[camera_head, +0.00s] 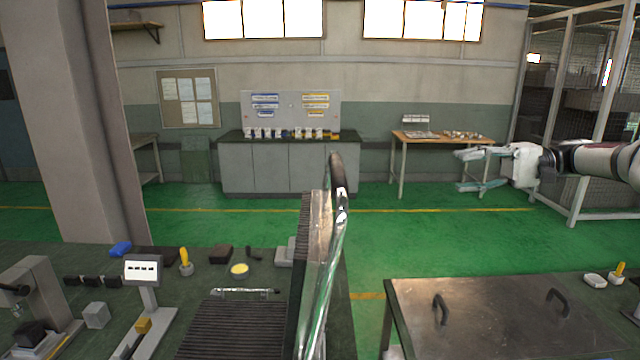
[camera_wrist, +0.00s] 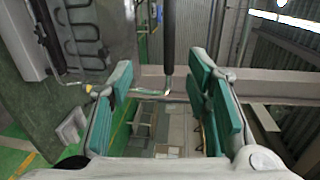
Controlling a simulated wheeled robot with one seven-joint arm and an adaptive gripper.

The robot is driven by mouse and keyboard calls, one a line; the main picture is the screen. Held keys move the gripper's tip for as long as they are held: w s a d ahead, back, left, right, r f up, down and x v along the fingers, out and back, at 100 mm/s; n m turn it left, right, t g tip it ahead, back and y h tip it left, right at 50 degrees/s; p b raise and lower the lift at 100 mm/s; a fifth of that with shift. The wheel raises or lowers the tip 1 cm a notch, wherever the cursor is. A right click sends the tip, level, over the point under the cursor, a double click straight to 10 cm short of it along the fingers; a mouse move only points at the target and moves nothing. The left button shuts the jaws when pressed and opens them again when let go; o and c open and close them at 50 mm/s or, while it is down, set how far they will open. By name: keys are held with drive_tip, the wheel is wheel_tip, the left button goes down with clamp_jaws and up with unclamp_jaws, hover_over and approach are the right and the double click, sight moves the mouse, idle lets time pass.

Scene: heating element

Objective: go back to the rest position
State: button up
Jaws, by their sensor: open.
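My gripper (camera_head: 481,170) is at the right of the head view, raised above the floor and apart from both benches. Its fingers point left and are spread open with nothing between them. In the wrist view the green finger pads (camera_wrist: 163,92) stand wide apart. A heating device with a ribbed plate (camera_head: 235,330) sits on the left bench. Its ribbed lid (camera_head: 312,250) stands upright, with a metal bar and a dark handle (camera_head: 338,175) along its edge. The device also shows in the wrist view (camera_wrist: 85,30) at the upper left.
The left bench holds a grey stand (camera_head: 40,300), a white display (camera_head: 143,270), a yellow-handled tool (camera_head: 185,262) and small blocks. A metal-topped table (camera_head: 500,310) with two black handles is at the lower right. Green floor (camera_head: 400,235) lies open between benches and back cabinets (camera_head: 285,168).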

drive_tip(key=s+a+f+m+h, duration=0.1)
drive_tip(key=s+a+h, duration=0.85)
drive_tip(key=a, duration=0.55)
drive_tip(key=s+d+f+t+h, duration=0.2)
drive_tip(key=s+f+t+h, duration=0.1)
drive_tip(key=s, duration=0.9)
drive_tip(key=s+d+f+n+t+h, duration=0.1)
drive_tip(key=s+f+h, duration=0.3)
drive_tip(key=s, duration=0.8)
drive_tip(key=shift+d+t+b, duration=0.35)
drive_tip(key=shift+d+t, duration=0.25)
drive_tip(key=shift+t, duration=0.3)
drive_tip(key=shift+c, duration=0.6)
